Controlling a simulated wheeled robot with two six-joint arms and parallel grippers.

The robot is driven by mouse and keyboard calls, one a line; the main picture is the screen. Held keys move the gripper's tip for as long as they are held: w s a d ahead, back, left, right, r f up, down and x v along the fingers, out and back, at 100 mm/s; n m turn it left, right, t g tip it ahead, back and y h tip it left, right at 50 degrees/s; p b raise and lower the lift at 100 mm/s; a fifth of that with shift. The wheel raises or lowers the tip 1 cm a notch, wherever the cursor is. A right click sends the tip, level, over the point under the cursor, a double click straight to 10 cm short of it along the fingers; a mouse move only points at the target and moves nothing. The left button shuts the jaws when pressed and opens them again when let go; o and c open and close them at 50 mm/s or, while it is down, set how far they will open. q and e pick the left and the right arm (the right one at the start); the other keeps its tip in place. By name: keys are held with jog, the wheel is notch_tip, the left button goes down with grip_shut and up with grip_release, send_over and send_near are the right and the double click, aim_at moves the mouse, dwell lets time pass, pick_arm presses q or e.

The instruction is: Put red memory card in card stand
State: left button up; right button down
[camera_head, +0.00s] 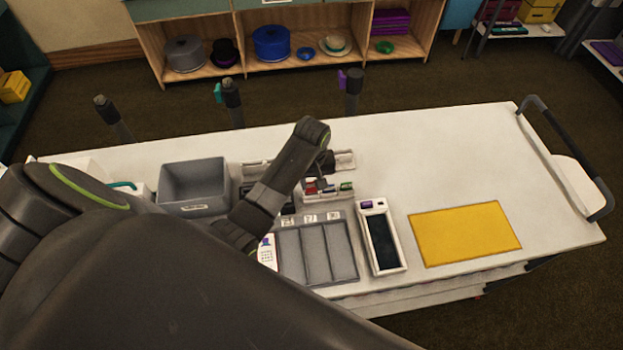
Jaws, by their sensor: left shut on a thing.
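My left gripper (322,183) points down over the white table, right of the arm's bent wrist. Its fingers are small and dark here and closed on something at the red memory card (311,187). A low white holder (333,195) with small coloured pieces, including a green one (346,187), sits directly under and beside the fingers. Whether the red card touches this holder is too small to tell. A second pale slotted holder (345,160) lies just behind, partly hidden by my arm. I cannot tell which is the card stand. My right gripper is not in view.
A grey bin (194,186) stands left. A grey divided tray (316,250), a white tray with a dark inset (382,238) and a yellow mat (464,234) lie in front. The table's (450,150) back right is clear. A dark handle (566,150) rises at the right end.

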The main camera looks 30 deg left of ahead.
pick_arm(q)
jog(key=shift+f, duration=1.15)
jog(key=o, duration=0.7)
